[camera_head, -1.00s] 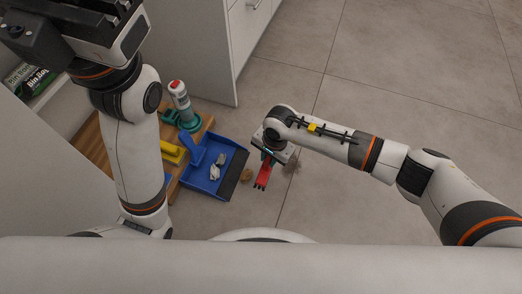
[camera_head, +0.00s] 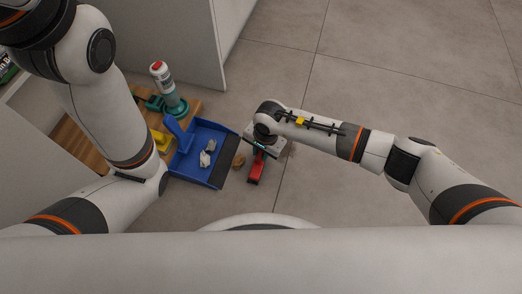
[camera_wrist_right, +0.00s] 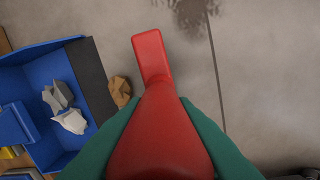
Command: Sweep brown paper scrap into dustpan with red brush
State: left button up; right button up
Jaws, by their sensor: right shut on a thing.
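The red brush (camera_head: 256,168) is held low over the floor by my right gripper (camera_head: 262,147), to the right of the dustpan. In the right wrist view the red brush (camera_wrist_right: 160,130) lies between the green fingers of my right gripper (camera_wrist_right: 160,150), which are shut on it. The brown paper scrap (camera_head: 239,160) lies on the floor between the dustpan's dark lip and the brush; it also shows in the right wrist view (camera_wrist_right: 120,91). The blue dustpan (camera_head: 195,176) holds crumpled pale scraps (camera_head: 207,153). My left gripper is out of the head view.
A wooden board (camera_head: 83,147) at the left carries a teal-based bottle with a red cap (camera_head: 164,80) and a yellow thing (camera_head: 160,140). A pale cabinet (camera_head: 190,45) stands behind. The floor to the right is clear, with a dark stain near the brush.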

jog(key=shift+w+a+f+b, duration=0.1)
jog(key=shift+w+a+b, duration=0.2)
jog(key=shift+a+b, duration=0.4)
jog(key=shift+w+a, duration=0.2)
jog(key=shift+a, duration=0.55)
jog(key=shift+w+a+b, duration=0.25)
jog(key=shift+a+b, duration=0.4)
jog(key=shift+a, duration=0.05)
jog(key=shift+w+a+b, duration=0.2)
jog(key=shift+a+b, duration=0.4)
jog(key=shift+a, duration=0.1)
